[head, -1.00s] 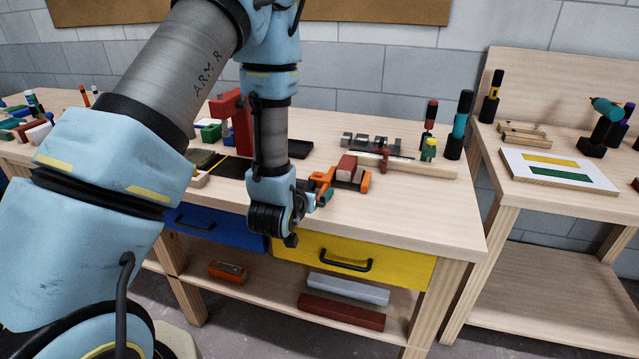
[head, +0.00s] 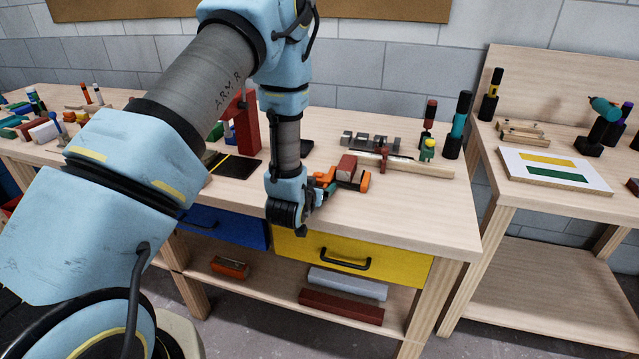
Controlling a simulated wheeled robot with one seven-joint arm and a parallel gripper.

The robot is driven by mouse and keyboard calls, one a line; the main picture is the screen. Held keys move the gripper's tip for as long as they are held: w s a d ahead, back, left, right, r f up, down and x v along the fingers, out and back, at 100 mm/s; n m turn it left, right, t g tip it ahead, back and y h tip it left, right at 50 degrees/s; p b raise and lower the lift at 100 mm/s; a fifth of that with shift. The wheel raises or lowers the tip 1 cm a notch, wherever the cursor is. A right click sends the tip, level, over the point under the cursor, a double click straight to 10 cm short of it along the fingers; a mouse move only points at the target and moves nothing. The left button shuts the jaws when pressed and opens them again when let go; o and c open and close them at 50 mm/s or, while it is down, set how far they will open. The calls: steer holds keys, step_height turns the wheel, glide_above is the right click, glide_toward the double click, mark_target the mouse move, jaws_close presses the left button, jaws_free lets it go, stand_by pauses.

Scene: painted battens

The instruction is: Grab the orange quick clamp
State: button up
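The orange quick clamp (head: 364,182) lies on the workbench near its front edge, above the yellow drawer. A reddish-brown block (head: 346,168) stands at the clamp, between its orange parts; I cannot tell whether it is gripped. My gripper (head: 314,201) is at the left end of the clamp, with its wrist low over the bench's front edge. It covers part of the clamp's left end. The fingers are small and partly hidden by the wrist, so their opening and any contact with the clamp cannot be made out.
Behind the clamp lie a pale wooden batten (head: 425,170) and a grey metal piece (head: 370,142). A red upright piece (head: 247,125) stands behind my arm. The front right of the bench top is clear.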

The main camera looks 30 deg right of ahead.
jaws_close()
stand_by(0.5)
steer(key=shift+r, duration=0.2)
